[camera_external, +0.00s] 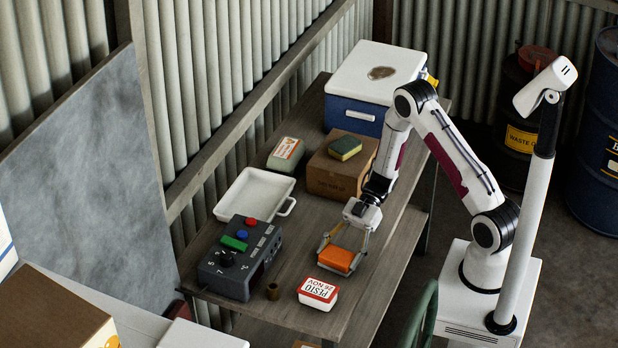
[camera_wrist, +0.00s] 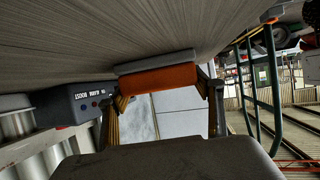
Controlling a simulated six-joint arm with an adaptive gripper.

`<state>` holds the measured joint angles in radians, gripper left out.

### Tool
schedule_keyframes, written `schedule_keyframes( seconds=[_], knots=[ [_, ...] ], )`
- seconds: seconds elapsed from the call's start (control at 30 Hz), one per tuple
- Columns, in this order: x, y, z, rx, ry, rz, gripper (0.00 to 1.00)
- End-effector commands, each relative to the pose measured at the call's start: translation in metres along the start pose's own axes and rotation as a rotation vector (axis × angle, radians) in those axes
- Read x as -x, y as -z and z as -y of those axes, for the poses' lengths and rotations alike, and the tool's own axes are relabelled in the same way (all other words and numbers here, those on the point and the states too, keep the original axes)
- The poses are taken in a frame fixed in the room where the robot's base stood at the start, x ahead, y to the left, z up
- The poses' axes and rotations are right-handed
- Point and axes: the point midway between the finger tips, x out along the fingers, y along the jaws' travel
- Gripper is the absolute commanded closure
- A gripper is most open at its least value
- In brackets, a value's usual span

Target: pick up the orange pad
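The orange pad (camera_external: 336,260) lies on the wooden table (camera_external: 384,248), near its right edge. It is a flat block with an orange layer and a grey layer. My gripper (camera_external: 343,247) points down at the pad, its fingers spread wide at the pad's two ends. In the wrist view the orange pad (camera_wrist: 158,81) spans most of the space between the fingers of my gripper (camera_wrist: 163,93). I see no clear grip on it, and whether the fingertips touch its ends is hard to tell.
A grey control box (camera_external: 229,270) is to the left. Behind are a white tray (camera_external: 245,190), a cardboard box (camera_external: 333,182) with a sponge (camera_external: 345,148), and a cooler (camera_external: 352,112).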

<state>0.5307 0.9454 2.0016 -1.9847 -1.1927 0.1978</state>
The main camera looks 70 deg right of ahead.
Motion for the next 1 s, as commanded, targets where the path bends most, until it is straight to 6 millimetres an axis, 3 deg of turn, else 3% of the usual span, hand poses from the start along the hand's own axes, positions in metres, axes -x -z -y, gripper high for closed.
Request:
schedule_keyframes(
  seconds=[0.57,1.0],
  knots=[
    [0.002,0.004,0.000,0.001,-0.001,0.000,0.57],
    [0.019,0.038,0.000,0.002,-0.001,0.001,0.57]
  ],
)
